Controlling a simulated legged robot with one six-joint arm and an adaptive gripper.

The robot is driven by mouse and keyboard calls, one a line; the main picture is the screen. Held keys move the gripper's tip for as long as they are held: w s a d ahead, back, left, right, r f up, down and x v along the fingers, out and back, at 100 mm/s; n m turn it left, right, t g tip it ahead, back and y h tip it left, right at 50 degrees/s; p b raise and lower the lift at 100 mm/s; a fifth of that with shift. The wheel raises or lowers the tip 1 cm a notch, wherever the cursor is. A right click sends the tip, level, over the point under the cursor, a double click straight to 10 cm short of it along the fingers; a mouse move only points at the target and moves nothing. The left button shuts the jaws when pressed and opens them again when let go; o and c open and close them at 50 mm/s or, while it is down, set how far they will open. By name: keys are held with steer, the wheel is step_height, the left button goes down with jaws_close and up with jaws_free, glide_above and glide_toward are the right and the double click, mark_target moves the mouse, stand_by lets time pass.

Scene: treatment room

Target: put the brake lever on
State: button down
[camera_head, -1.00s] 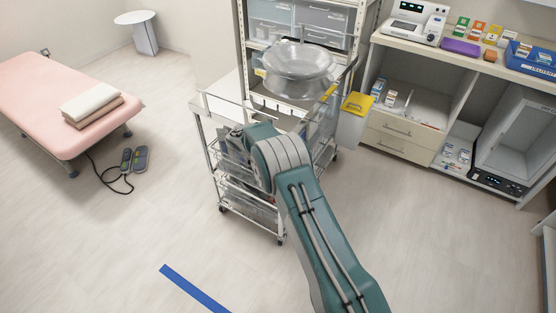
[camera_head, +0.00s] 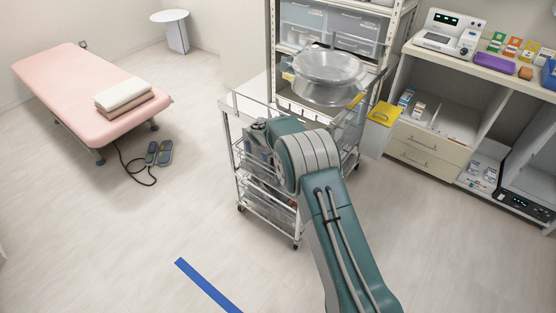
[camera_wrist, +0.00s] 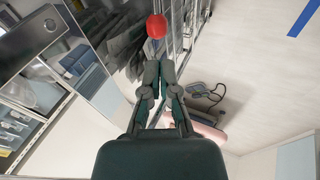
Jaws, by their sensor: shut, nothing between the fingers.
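A round red knob (camera_wrist: 156,26) shows in the wrist view, just ahead of my fingertips; it looks like the brake lever's end, but no shaft can be made out. My gripper (camera_wrist: 160,72) is shut and empty, with its fingertips pointing toward the knob and a small gap apparent between them. The metal cart (camera_head: 240,150) stands under my arm in the head view, and my arm hides part of its side. In the head view my gripper and the knob cannot be made out clearly.
A pink treatment bed (camera_head: 75,85) with towels and a foot pedal (camera_head: 158,153) are at left. Open floor lies in front.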

steer(key=v, duration=0.8)
steer(key=shift+a+r, duration=0.25)
steer(key=shift+a, duration=0.15)
steer(key=shift+w, duration=0.15)
steer(key=s+d+r+m, duration=0.3)
steer(key=s+d+r, duration=0.4)
steer(key=r, duration=0.4)
steer(key=s+d+r+m, duration=0.2)
steer(key=s+d+r, duration=0.4)
steer(key=s+r, duration=0.4)
steer(key=s+d+m+y, duration=0.1)
steer(key=s+d+m, duration=0.1)
steer(key=s, duration=1.1)
steer(key=s+d+r+m+y, duration=0.1)
steer(key=s+d+m, duration=0.2)
steer(key=s, duration=1)
steer(key=shift+s+d+r, duration=0.2)
steer(key=shift+s, duration=0.2)
